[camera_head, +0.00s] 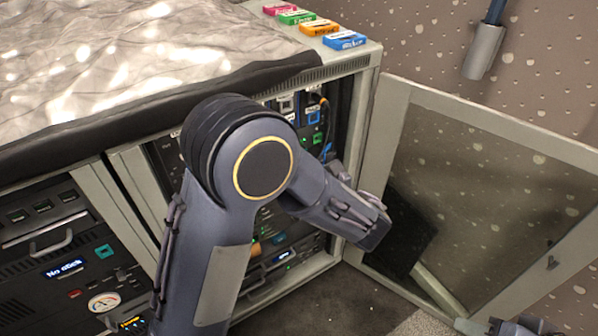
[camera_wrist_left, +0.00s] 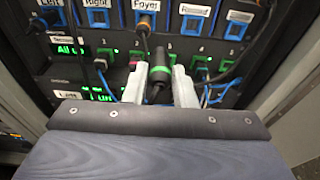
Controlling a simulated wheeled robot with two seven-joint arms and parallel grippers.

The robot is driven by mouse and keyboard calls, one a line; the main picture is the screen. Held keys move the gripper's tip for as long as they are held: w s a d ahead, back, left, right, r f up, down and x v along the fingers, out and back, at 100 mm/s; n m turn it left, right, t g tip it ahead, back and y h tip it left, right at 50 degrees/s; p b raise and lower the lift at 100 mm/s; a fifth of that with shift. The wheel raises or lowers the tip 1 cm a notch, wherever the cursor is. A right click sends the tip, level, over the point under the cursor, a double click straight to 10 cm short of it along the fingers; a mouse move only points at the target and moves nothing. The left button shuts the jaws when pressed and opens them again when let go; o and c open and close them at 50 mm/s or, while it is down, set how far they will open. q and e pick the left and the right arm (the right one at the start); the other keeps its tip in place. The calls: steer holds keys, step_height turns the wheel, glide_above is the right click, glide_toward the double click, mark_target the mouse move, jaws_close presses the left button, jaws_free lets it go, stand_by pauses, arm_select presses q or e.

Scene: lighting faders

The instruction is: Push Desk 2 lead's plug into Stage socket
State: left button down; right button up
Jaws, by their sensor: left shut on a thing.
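In the left wrist view my left gripper (camera_wrist_left: 160,84) is shut on a dark plug (camera_wrist_left: 157,62) with a green band. The plug is upright in the picture between the two pale fingers, in front of a numbered row of green ports. I cannot tell whether its tip is in a socket. No lead name is readable on it, and I cannot pick out a Stage label. In the head view my left arm hides the gripper's fingers and much of the rack (camera_head: 360,85). A small part of what may be my right gripper (camera_head: 525,327) shows at the bottom right.
Blue-framed sockets (camera_wrist_left: 97,18) with labels such as Right and Foyer run above the numbered row. Several leads hang across the panel. An open glazed door (camera_head: 490,190) stands right of the rack. Coloured labelled blocks (camera_head: 345,41) lie on top.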

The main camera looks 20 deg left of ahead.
arm_select(q)
steer(key=shift+w+d+p, duration=0.35)
steer(key=shift+w+d, duration=0.85)
steer(key=shift+w, duration=0.2)
steer(key=shift+w+d+p, duration=0.65)
steer(key=shift+w+d, duration=0.95)
steer(key=shift+w, duration=0.3)
steer(key=shift+w+d+p, duration=0.6)
steer(key=shift+w+d, duration=1)
steer(key=shift+w, duration=0.3)
steer(key=shift+w+d, duration=0.15)
steer(key=shift+d, duration=0.05)
steer(key=shift+w+a, duration=0.15)
stand_by(0.4)
steer(key=shift+r+p+x, duration=0.1)
steer(key=shift+p+x, duration=0.05)
steer(key=shift+x, duration=0.5)
steer(key=shift+r+p+x, duration=0.15)
steer(key=shift+x, duration=0.5)
